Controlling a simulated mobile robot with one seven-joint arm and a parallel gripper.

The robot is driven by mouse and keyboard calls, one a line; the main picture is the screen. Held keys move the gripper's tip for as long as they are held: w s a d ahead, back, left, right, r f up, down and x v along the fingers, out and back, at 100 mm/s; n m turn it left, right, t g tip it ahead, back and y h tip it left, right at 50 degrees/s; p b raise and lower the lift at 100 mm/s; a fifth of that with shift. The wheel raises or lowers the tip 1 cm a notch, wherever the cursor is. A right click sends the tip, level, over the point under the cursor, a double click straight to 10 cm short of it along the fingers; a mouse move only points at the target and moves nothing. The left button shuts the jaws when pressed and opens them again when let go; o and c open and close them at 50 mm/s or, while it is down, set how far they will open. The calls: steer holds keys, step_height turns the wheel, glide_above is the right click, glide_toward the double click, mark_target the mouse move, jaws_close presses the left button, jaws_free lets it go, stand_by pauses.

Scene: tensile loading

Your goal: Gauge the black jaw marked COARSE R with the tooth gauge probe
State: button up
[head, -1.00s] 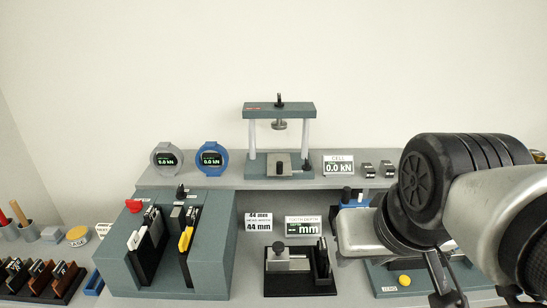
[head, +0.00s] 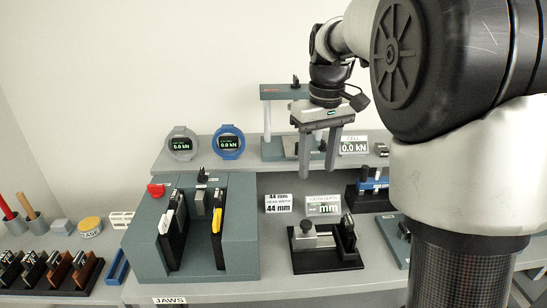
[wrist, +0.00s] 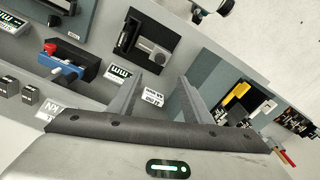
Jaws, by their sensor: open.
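My gripper (head: 318,168) is open and empty, raised above the bench in front of the small press. Its two fingers also show in the wrist view (wrist: 159,80), with nothing between them. A black-based fixture (head: 325,262) with a silver block and a dark upright part stands below it; the wrist view shows it too (wrist: 128,45). The tooth depth display (head: 323,206) behind it shows dashes and "mm". Black jaws (head: 12,272) stand in a rack at the far left beside brown ones. I cannot read COARSE R on any. I cannot single out the probe.
A teal block (head: 240,250) holds black pieces with white and yellow parts. The press (head: 270,92) and two round dials (head: 182,143) stand on the raised shelf (head: 250,165). A blue tool (head: 376,184) stands right. My arm hides much of the right side.

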steer(key=w+a+f, duration=0.1)
steer(key=w+f, duration=0.1)
steer(key=b, duration=0.2)
glide_toward(306, 223)
steer(key=shift+n, duration=0.3)
steer(key=f, duration=0.8)
steer(key=shift+w+f, duration=0.15)
steer(key=shift+w, duration=0.05)
